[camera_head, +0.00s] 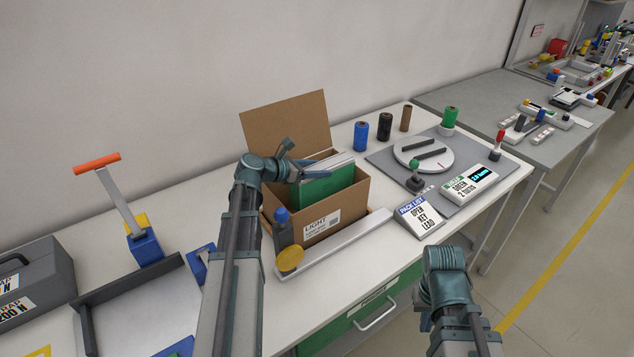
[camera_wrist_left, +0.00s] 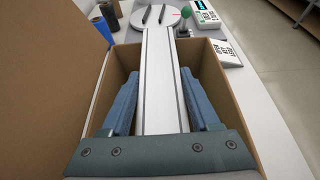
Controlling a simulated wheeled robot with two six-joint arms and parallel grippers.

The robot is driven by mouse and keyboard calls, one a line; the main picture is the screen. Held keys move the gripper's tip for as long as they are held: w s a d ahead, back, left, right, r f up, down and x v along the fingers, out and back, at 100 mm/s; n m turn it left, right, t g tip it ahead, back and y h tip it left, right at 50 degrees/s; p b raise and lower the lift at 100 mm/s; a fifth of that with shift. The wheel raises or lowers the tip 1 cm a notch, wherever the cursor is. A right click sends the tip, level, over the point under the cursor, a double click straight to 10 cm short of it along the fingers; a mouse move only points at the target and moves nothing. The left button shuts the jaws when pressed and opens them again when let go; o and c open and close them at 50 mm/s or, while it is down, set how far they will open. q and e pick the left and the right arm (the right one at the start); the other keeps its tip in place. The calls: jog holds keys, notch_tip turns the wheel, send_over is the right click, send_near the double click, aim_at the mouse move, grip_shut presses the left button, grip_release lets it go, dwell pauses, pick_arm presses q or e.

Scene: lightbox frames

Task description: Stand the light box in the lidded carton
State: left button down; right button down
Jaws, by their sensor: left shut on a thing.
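The light box (camera_head: 328,186) has a green face and pale top edges. It stands upright inside the cardboard carton (camera_head: 335,217), with its upper part above the rim and its bottom hidden by the carton's walls. The carton's lid (camera_head: 287,122) is raised at the back. My left gripper (camera_head: 310,165) reaches over the carton's left side and is shut on the light box. In the left wrist view, the pale ribbed top of the light box (camera_wrist_left: 161,85) runs between the two fingers (camera_wrist_left: 160,108). My right gripper (camera_head: 426,312) is at the lower right, away from the carton; its fingers cannot be made out.
A dark bottle (camera_head: 283,230) and a yellow round lid (camera_head: 289,259) are close to the carton's front left. A white bar (camera_head: 345,240) lies along its front. A pack list sign (camera_head: 420,215) and a grey board with a turntable (camera_head: 423,152) are to the right.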

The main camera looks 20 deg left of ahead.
pick_arm(q)
jog(key=shift+f+b, duration=1.6)
jog(key=shift+f, duration=0.3)
jog(key=shift+f, duration=0.2)
jog(key=shift+c, duration=0.6)
grip_release()
jog(key=shift+r, duration=0.1)
jog(key=p+v, duration=0.4)
jog(key=v, duration=0.8)
jog(key=shift+p, duration=0.3)
jog(key=shift+r, duration=0.25)
